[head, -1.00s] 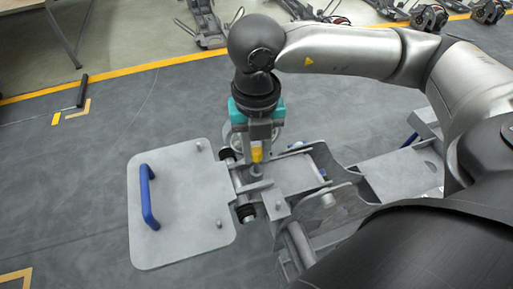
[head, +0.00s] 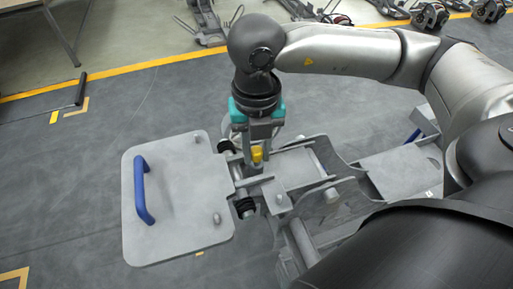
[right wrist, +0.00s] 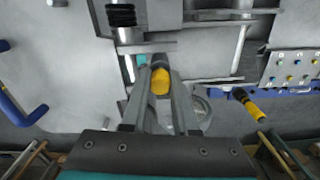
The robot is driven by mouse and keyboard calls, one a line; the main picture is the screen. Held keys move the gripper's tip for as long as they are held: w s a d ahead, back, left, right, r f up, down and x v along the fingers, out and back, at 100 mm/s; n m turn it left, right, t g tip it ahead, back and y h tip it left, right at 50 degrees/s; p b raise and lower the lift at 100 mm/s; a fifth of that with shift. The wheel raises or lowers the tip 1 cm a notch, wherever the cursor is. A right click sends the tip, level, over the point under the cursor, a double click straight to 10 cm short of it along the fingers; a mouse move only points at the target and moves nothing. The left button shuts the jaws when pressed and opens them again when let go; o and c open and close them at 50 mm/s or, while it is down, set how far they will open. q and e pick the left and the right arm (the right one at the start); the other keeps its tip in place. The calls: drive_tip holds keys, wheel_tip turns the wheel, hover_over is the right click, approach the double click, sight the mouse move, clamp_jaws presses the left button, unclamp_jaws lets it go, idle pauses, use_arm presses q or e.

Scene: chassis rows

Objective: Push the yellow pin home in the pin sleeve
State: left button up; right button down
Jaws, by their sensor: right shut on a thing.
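The yellow pin (head: 257,154) stands about upright between the fingers of my right gripper (head: 256,147), which is shut on it. In the right wrist view its yellow head (right wrist: 160,82) sits between the two grey fingers of the gripper (right wrist: 158,68). The pin's lower part is hidden. It stands over the grey bracket area of the chassis (head: 291,171), just right of the hinged plate (head: 185,225). The pin sleeve is not clearly seen under it, so I cannot tell how deep the pin sits. My left gripper is not in view.
The grey plate carries a blue handle (head: 142,190). Black rollers (head: 246,207) sit at its right edge. In the wrist view, a yellow and black handle (right wrist: 249,103) and a panel with coloured studs (right wrist: 292,70) lie to the right.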

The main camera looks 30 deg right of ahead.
drive_tip(key=shift+f+b, duration=0.4)
drive_tip(key=shift+f, duration=0.05)
drive_tip(key=c, duration=0.6)
unclamp_jaws()
drive_tip(key=shift+a, duration=0.1)
drive_tip(key=shift+r, duration=0.1)
wheel_tip(320, 180, up, 15)
drive_tip(key=p, duration=0.1)
drive_tip(key=shift+p, duration=0.35)
